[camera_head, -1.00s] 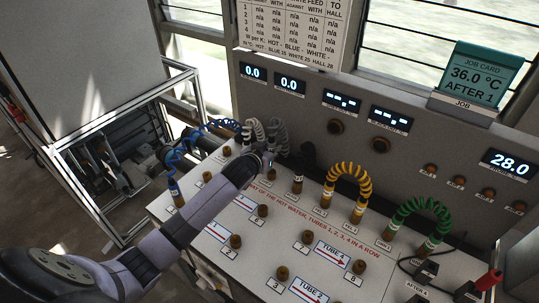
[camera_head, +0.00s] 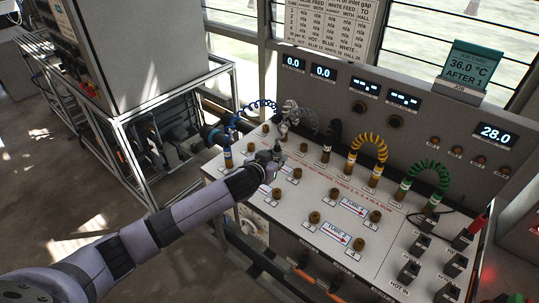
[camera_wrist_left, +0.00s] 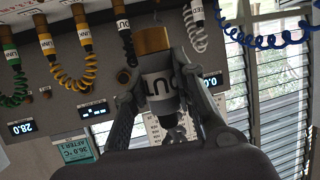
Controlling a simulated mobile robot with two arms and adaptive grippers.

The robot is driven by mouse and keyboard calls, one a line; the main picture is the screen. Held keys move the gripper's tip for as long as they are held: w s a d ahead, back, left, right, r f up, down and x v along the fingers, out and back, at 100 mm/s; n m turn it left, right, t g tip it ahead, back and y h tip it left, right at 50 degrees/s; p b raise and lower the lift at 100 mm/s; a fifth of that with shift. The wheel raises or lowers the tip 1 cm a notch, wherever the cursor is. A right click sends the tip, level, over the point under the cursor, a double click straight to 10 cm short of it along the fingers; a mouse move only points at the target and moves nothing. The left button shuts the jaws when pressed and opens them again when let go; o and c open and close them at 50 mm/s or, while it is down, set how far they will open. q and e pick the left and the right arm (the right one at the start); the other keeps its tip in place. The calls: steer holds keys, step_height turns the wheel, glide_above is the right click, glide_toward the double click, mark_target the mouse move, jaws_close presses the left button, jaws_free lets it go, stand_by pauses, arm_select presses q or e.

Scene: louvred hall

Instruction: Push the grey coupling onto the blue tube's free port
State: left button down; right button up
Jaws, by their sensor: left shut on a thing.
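My left gripper (camera_head: 277,153) is over the left part of the white port deck (camera_head: 275,225). In the left wrist view my left gripper (camera_wrist_left: 170,100) is shut on a banded piece, which I take for the grey coupling (camera_wrist_left: 158,88). Its white band has partly hidden dark lettering. A brass end (camera_wrist_left: 152,40) lines up with it. I cannot tell whether this brass is part of the coupling or a port it touches. The blue tube (camera_head: 255,106) is coiled, with one end upright on the deck's left (camera_head: 228,152). Its other end is unclear. My right gripper is out of view.
White and grey coils (camera_head: 287,112) stand close behind my left gripper. A black tube end (camera_head: 329,145), a yellow coil (camera_head: 372,148) and a green coil (camera_head: 428,173) stand to its right. Several bare brass ports stick up from the deck.

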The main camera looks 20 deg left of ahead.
arm_select(q)
steer(key=shift+w+f, duration=0.2)
steer(key=shift+f, duration=0.1)
steer(key=shift+w+f+b, duration=0.25)
steer(key=shift+f+b, duration=0.3)
steer(key=shift+f, duration=0.05)
steer(key=shift+w+f+b, duration=0.2)
steer(key=shift+f+b, duration=0.3)
steer(key=shift+f, duration=0.1)
step_height(320, 180, down, 6)
steer(key=b, duration=0.5)
steer(key=shift+s, duration=0.15)
steer(key=shift+r, duration=0.5)
steer(key=shift+s+f, duration=0.1)
steer(key=shift+f, duration=0.25)
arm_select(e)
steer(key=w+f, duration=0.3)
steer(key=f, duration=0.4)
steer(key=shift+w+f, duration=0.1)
arm_select(q)
steer(key=shift+f, duration=0.35)
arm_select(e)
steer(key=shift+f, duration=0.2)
arm_select(q)
steer(key=shift+f+b, duration=1.2)
steer(key=shift+f, duration=0.15)
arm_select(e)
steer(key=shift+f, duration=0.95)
